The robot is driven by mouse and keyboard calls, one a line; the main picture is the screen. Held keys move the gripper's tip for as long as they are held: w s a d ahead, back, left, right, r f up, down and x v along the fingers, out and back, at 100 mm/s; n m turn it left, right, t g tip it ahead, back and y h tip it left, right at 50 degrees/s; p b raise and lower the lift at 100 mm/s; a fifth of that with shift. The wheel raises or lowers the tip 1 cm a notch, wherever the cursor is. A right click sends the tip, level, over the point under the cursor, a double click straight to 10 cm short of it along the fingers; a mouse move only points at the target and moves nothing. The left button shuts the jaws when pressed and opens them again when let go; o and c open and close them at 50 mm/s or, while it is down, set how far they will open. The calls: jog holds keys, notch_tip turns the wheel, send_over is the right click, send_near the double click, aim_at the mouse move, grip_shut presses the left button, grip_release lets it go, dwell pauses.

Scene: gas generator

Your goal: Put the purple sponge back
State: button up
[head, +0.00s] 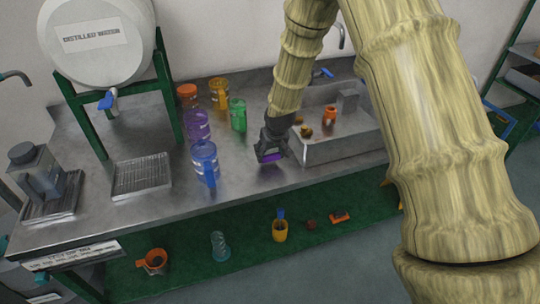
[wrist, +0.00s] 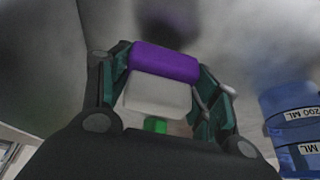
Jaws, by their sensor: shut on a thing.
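The purple sponge (head: 271,157) is held between the fingers of my gripper (head: 271,152), above the metal counter just left of the sink box. In the wrist view the purple sponge (wrist: 164,62) lies across the fingertips, with a pale block (wrist: 157,94) on its near side that may be part of the sponge. The fingers of my gripper (wrist: 163,80) are closed on it from both sides. I cannot tell the exact gap between sponge and counter.
The metal sink box (head: 340,148) holds an orange cup (head: 330,115) and small items. A blue jug (head: 205,162), a purple jug (head: 197,125) and a green jug (head: 238,114) stand left of my gripper. A metal drain tray (head: 141,175) lies further left. Bare counter lies in front.

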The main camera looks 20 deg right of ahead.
jog(key=shift+f, duration=1.05)
jog(key=shift+f, duration=0.15)
jog(key=o, duration=1.1)
jog(key=shift+o, duration=0.2)
jog(key=b+v, duration=0.1)
jog(key=v, duration=1.1)
